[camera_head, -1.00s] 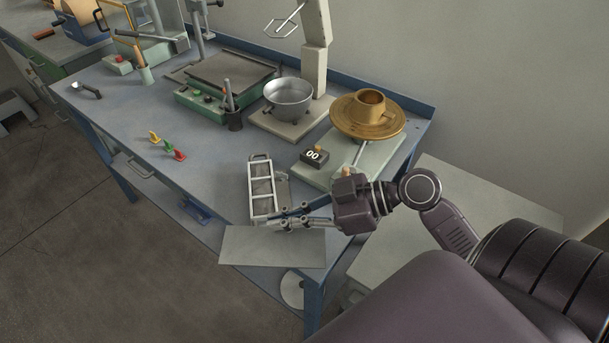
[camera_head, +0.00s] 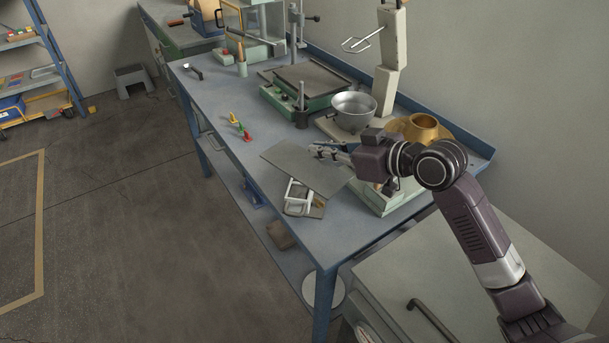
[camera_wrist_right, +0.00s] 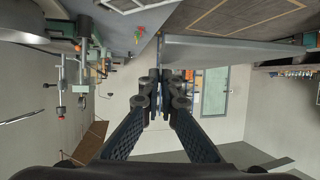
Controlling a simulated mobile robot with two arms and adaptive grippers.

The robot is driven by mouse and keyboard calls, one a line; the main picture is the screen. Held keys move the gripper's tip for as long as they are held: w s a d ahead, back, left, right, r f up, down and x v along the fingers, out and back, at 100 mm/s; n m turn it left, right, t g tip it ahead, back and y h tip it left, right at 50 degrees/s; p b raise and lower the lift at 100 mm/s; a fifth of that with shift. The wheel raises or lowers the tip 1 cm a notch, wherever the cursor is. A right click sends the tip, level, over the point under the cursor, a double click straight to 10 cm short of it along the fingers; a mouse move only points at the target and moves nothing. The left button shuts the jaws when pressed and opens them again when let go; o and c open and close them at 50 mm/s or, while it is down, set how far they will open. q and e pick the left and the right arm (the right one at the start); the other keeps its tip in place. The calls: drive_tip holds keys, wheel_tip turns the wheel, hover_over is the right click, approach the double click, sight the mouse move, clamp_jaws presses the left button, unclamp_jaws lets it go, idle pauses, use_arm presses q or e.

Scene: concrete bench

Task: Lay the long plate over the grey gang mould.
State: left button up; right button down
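The long plate (camera_head: 302,166), a thin flat grey sheet, is held by one edge in my right gripper (camera_head: 328,152). It seems raised above the bench and tilted. In the right wrist view the plate (camera_wrist_right: 230,50) extends right from the shut fingers (camera_wrist_right: 165,92). The grey gang mould (camera_head: 298,204), an open frame with a handle, sits on the bench near the front edge. The plate hides its far part; its near end shows below the plate. I cannot tell whether they touch. My left gripper is not in view.
A green-based device (camera_head: 297,87) is farther back.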

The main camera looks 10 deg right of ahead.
drive_tip(key=w+d+r+m+t+h, duration=0.2)
drive_tip(key=w+r+m+h, duration=0.1)
drive_tip(key=w+r, duration=0.6)
drive_tip(key=f, duration=1.2)
drive_tip(key=s+f, duration=0.1)
drive_tip(key=f, duration=0.6)
drive_tip(key=shift+d, duration=0.1)
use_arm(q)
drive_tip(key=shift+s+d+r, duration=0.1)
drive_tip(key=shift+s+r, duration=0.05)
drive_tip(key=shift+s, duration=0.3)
use_arm(e)
drive_tip(key=shift+s, duration=0.1)
drive_tip(key=shift+f, duration=0.35)
drive_tip(key=c, duration=2.5)
unclamp_jaws()
drive_tip(key=shift+f, duration=0.2)
drive_tip(key=o, duration=0.3)
drive_tip(key=shift+s, duration=0.1)
drive_tip(key=shift+o, duration=0.2)
drive_tip(key=shift+r, duration=0.1)
